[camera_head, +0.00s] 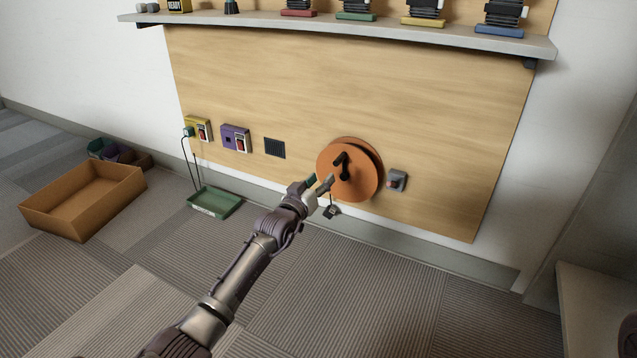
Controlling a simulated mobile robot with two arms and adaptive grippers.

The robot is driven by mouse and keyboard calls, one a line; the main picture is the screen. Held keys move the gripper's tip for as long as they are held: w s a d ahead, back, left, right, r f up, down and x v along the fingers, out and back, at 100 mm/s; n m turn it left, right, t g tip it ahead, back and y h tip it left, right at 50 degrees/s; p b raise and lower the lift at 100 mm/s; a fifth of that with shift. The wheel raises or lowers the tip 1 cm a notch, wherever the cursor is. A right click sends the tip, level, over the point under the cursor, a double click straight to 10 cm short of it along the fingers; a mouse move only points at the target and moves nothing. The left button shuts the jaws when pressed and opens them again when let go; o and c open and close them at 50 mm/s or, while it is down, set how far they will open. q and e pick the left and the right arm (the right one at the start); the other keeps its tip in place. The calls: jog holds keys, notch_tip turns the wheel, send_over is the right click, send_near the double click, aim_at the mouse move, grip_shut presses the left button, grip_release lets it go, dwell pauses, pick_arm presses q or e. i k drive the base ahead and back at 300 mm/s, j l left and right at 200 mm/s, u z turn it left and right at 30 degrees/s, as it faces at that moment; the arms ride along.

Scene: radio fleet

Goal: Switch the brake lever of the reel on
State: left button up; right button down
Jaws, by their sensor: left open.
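The reel (362,180) is an orange disc mounted low on the wooden wall panel. A black crank-like handle (343,164) stands out from its face. A small grey box with a reddish part (396,181) sits on the panel just right of the reel; I cannot tell for certain whether this is the brake lever. My left gripper (326,186) is open at the lower left of the reel's face, close to the black handle. Contact cannot be made out at this size. My right gripper is not in view.
A yellow box (197,129), a purple box (236,138) and a dark vent (275,148) are on the panel to the left. A green tray (214,203) and an orange-brown crate (82,203) are on the carpet. A shelf (400,38) with several devices runs above.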

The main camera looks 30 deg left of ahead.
aim_at(393, 184)
jog(key=k+j, duration=0.25)
jog(key=j, duration=0.15)
jog(key=k+j, duration=0.2)
jog(key=j, duration=0.15)
jog(key=k+j, duration=0.25)
jog(key=j, duration=0.15)
